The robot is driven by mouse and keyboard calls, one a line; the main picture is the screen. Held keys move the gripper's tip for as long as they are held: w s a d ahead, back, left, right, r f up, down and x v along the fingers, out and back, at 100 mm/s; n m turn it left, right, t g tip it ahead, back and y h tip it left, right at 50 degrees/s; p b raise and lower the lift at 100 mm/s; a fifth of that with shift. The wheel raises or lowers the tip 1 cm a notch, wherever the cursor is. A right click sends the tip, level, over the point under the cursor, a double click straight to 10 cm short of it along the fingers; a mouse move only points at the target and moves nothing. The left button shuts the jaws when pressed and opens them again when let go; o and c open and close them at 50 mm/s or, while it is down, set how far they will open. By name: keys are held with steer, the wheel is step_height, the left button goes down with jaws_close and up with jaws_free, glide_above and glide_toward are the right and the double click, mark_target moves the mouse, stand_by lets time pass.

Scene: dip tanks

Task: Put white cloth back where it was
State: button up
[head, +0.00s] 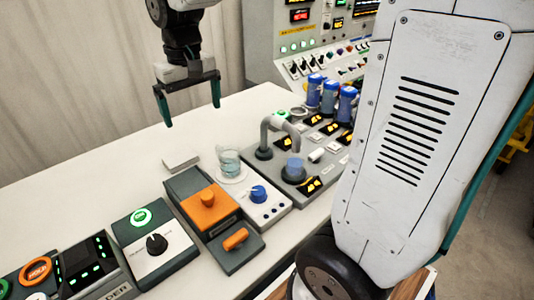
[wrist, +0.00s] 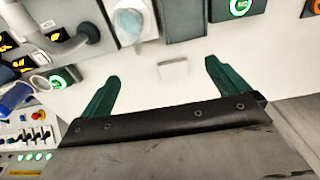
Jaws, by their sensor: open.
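A small flat white rectangle, which looks like the white cloth (head: 181,160), lies on the white table behind the row of devices. It also shows as a faint pale patch in the wrist view (wrist: 173,68), between the fingers in the picture. My gripper (head: 191,108) hangs above the table, fingers pointing down, apart from the cloth. Its two green fingers are spread and nothing is between them; they also show in the wrist view (wrist: 162,72).
A glass beaker (head: 229,162) stands on a white device with a blue knob (head: 258,192), close to the cloth's right. A grey tank (head: 184,184) with an orange-handled lid (head: 209,207) is in front. A curved pipe (head: 281,125) rises further right. The table's back left is clear.

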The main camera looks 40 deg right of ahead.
steer(key=s+d, duration=0.1)
steer(key=s, duration=2.2)
steer(key=shift+s+d+f+t, duration=0.2)
steer(key=shift+s+f+t, duration=0.05)
steer(key=shift+f+t, duration=0.1)
stand_by(0.5)
